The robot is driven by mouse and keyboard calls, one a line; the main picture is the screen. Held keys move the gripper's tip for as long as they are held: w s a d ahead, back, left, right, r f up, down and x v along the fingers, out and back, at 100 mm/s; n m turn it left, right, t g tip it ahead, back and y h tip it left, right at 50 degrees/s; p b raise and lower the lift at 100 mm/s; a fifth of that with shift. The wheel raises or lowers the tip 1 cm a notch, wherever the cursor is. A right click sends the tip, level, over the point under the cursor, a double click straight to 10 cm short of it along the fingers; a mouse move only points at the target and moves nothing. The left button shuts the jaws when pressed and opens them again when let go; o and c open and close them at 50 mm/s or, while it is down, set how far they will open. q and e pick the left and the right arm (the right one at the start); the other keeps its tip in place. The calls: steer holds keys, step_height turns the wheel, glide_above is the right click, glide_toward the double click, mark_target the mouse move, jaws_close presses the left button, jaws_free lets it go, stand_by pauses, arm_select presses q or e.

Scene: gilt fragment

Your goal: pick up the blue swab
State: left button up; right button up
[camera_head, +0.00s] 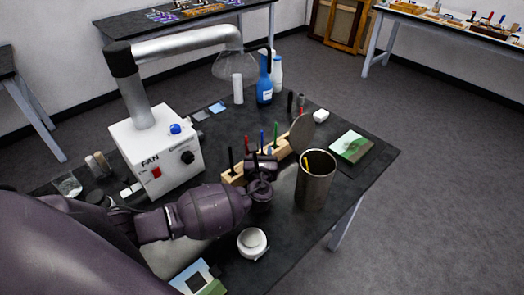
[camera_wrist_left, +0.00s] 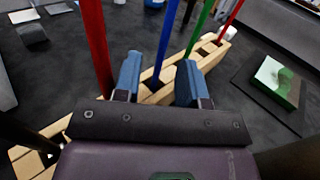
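The blue swab (camera_head: 262,141) stands upright in a wooden rack (camera_head: 233,179) on the dark table. In the left wrist view the blue swab (camera_wrist_left: 166,40) shows between the two blue-tipped fingers of my left gripper (camera_wrist_left: 161,72). The fingers are apart, with space on both sides of the swab. In the head view my left gripper (camera_head: 262,165) is over the rack and hides part of it. The swab's lower end is partly hidden. My right gripper is not in view.
A red swab (camera_wrist_left: 97,45) and a green swab (camera_wrist_left: 200,28) stand on either side in the rack, with a black one (camera_head: 230,158) at its end. A metal cup (camera_head: 315,185), white fan box (camera_head: 155,150), blue bottle (camera_head: 264,88) and white jar (camera_head: 252,243) stand around.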

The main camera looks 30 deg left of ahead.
arm_select(q)
steer(key=shift+w+a, duration=0.3)
steer(key=shift+w, duration=0.3)
steer(key=shift+c, duration=0.3)
jaws_close()
